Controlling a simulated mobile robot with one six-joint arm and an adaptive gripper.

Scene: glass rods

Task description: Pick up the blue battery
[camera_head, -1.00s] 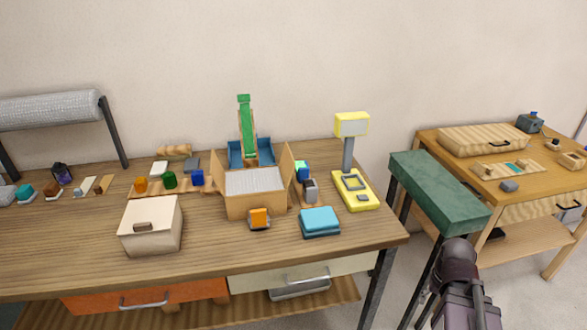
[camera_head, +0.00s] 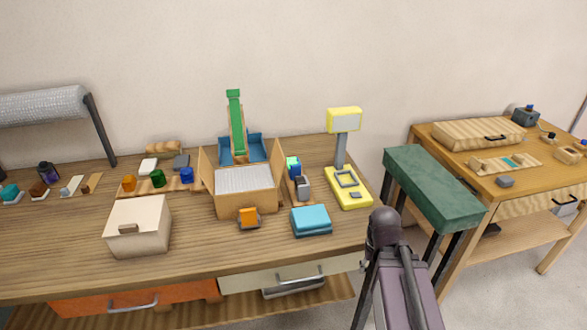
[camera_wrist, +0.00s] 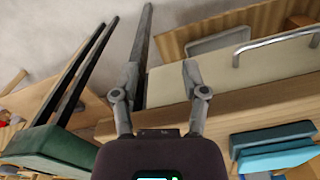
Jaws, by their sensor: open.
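A small dark blue upright piece (camera_head: 187,175), which looks like the blue battery, stands at the right end of a row on a wooden strip on the long table. A green piece (camera_head: 157,178) and an orange piece (camera_head: 129,183) stand to its left. My gripper (camera_wrist: 161,75) is open and empty in the wrist view, with its fingers apart. It is above the table's front edge and drawers, and the blue piece is not in that view. In the head view my arm is at the right, far from the blue piece; the fingertips cannot be made out.
An open cardboard box (camera_head: 240,202) stands right of the row, and a cream lidded box (camera_head: 138,232) in front of it. A teal block stack (camera_head: 311,222) and a yellow scale (camera_head: 348,190) are nearer my arm. A green-topped stand (camera_head: 432,188) is at the right.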

